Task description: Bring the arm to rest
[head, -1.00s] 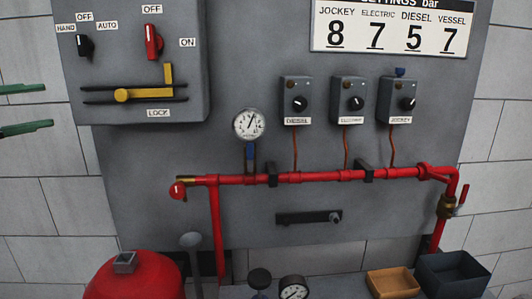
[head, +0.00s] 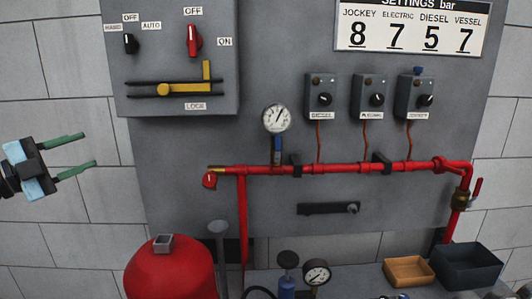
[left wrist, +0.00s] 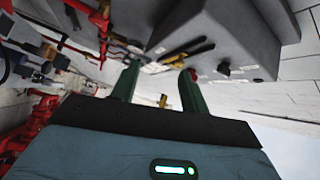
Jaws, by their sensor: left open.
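My left gripper (head: 92,153) is at the left side of the head view, with two green fingers apart and nothing between them. It is in front of the white block wall, left of the grey panel and clear of it. In the left wrist view its green fingers (left wrist: 158,85) point toward the grey control box (left wrist: 225,35) and its yellow slide lever (left wrist: 190,50), with a gap that I cannot measure. My right gripper shows in neither view.
The grey box (head: 180,60) carries a black knob (head: 130,43), a red knob (head: 194,40) and the yellow lever (head: 165,90). Red pipe (head: 340,168) crosses the panel. A red vessel (head: 170,272) stands below. Two trays, tan (head: 408,271) and dark (head: 467,265), sit at right.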

